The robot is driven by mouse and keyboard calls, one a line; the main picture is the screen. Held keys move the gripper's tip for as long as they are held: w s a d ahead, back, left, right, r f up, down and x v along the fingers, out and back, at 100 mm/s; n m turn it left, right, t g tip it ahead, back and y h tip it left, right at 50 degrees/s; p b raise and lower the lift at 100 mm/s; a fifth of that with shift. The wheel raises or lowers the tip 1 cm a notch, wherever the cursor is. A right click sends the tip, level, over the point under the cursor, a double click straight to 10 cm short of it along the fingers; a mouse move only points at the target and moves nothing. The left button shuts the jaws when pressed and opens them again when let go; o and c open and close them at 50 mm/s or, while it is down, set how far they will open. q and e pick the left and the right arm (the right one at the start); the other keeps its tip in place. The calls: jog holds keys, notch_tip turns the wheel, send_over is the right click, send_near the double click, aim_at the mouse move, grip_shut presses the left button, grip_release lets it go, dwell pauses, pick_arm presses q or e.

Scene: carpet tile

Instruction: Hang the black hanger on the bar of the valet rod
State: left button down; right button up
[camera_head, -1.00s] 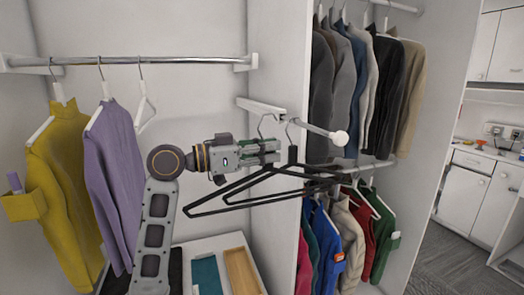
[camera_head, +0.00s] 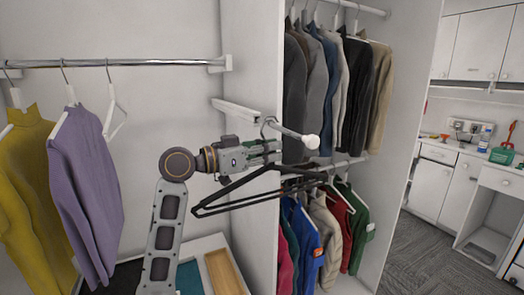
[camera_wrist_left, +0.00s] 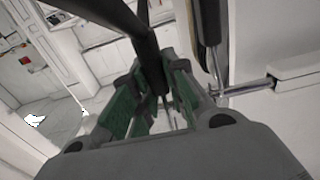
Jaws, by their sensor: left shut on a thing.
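The black hanger (camera_head: 232,207) is held at its neck by my left gripper (camera_head: 268,150), which is shut on it. Its shoulders and lower bar spread below the gripper, tilted in the picture. The valet rod's bar (camera_head: 292,133) sticks out from the wardrobe panel and ends in a white knob. A metal hook (camera_head: 269,122) shows at the bar, just above the gripper; I cannot tell whether it rests on the bar. In the left wrist view a dark hanger arm (camera_wrist_left: 147,60) runs between the green pads. The valet rod (camera_wrist_left: 245,89) is at the right there. My right gripper is not in view.
A yellow garment (camera_head: 30,190), a purple sweater (camera_head: 88,190) and an empty white hanger (camera_head: 115,115) hang from the left rail (camera_head: 150,62). Jackets (camera_head: 325,90) hang right of the panel, with more clothes (camera_head: 320,230) below. An open drawer (camera_head: 215,245) lies underneath.

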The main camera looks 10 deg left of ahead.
pick_arm(q)
jog(key=shift+x, duration=1.3)
jog(key=shift+w+d+f, duration=0.1)
jog(key=shift+d, duration=0.05)
jog(key=shift+f, duration=0.35)
jog(key=shift+f+b, duration=0.4)
jog(key=shift+b, duration=0.1)
jog(key=shift+f, duration=0.15)
jog(key=c, duration=1.3)
grip_release()
jog(key=shift+c, duration=0.2)
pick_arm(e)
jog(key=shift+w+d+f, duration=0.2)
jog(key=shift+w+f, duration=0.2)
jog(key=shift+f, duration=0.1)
